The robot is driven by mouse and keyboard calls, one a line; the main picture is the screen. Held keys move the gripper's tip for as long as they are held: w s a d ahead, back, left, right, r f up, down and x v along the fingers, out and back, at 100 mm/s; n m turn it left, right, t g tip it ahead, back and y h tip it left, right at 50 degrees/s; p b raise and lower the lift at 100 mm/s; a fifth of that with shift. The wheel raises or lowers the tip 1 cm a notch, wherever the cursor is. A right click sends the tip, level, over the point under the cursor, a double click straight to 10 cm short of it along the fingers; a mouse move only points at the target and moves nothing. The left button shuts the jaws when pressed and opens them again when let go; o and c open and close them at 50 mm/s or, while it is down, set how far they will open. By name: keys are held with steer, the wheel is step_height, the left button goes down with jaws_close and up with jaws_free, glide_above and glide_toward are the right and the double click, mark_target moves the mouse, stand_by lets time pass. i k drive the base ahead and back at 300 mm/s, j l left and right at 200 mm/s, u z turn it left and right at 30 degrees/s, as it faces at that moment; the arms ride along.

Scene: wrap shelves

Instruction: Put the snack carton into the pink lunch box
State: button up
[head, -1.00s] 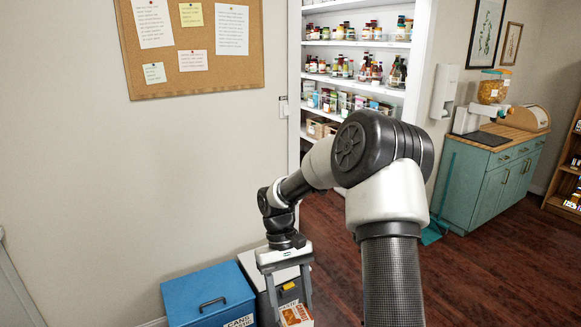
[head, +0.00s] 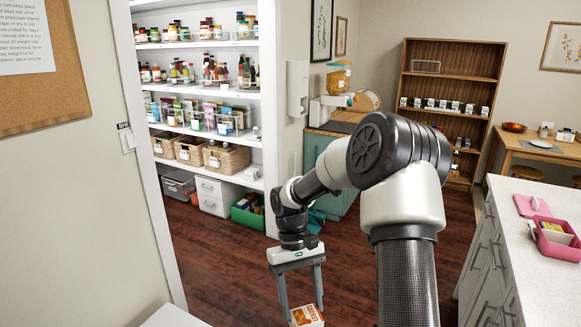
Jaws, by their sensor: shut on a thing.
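My gripper (head: 303,309) hangs low in the lower middle of the head view, fingers pointing down. It is shut on the snack carton (head: 307,316), a white and orange box partly cut off by the bottom edge of the picture. The pink lunch box (head: 556,247) sits open on the white counter at the right, with a yellow item and other things in it. Its pink lid (head: 531,206) appears to lie just behind it. My gripper and the carton are well to the left of the lunch box, over the dark floor.
The white counter (head: 545,290) with drawers fills the lower right. A wooden table (head: 568,150) with a bowl stands beyond it. Pantry shelves (head: 205,95) are at the left, a wooden bookcase (head: 450,60) at the back. Open dark floor (head: 225,270) lies between.

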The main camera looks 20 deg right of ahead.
mark_target(558, 252)
steer(key=i+l+z, duration=0.15)
steer(key=i+z, duration=0.75)
steer(key=z, duration=0.15)
steer(key=i+u, duration=0.2)
steer(key=i, duration=0.45)
steer(key=i+l+u, duration=0.15)
steer(key=i, duration=0.45)
steer(key=i+z, duration=0.1)
steer(key=z, duration=0.3)
steer(key=i+z, duration=0.1)
steer(key=z, duration=0.3)
steer(key=j+z, duration=0.15)
steer(key=z, duration=0.25)
